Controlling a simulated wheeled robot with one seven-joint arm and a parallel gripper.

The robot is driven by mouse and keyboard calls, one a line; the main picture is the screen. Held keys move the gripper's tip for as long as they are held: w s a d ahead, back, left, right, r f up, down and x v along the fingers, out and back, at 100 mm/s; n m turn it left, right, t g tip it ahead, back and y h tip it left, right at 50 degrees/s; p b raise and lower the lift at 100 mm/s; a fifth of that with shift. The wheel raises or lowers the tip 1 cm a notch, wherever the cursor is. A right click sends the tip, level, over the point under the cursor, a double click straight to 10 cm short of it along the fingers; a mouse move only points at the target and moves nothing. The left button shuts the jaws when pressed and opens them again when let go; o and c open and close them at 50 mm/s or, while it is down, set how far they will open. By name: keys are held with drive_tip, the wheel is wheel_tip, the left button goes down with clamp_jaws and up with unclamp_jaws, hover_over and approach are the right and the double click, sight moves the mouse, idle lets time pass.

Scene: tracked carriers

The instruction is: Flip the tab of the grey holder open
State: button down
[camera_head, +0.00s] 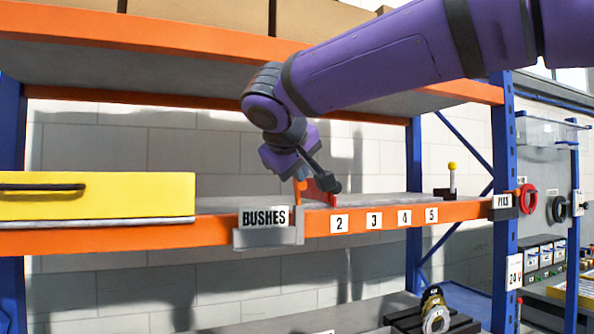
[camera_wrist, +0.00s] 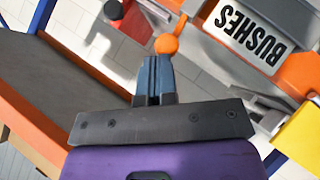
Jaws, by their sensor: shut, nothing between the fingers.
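The grey holder (camera_head: 265,237) is clipped on the front of the orange shelf beam and bears a white BUSHES label. In the wrist view the grey holder (camera_wrist: 293,32) is upside down at the upper right. A small orange knob (camera_wrist: 165,43), perhaps the tab's end, stands just past my fingertips; whether they touch it is unclear. An orange part (camera_head: 298,190) also shows below my gripper in the head view, above the holder's right end. My gripper (camera_wrist: 155,62) has its blue fingers together with nothing between them. In the head view my gripper (camera_head: 302,174) points down and is partly hidden.
A yellow drawer box (camera_head: 110,205) stands on the shelf at the left. Number labels (camera_head: 374,221) run along the beam to the right. A yellow-tipped post (camera_head: 452,180) stands farther right. The orange upper shelf beam (camera_head: 180,47) passes above and behind my arm.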

drive_tip(key=shift+r, duration=0.2)
drive_tip(key=shift+r, duration=0.6)
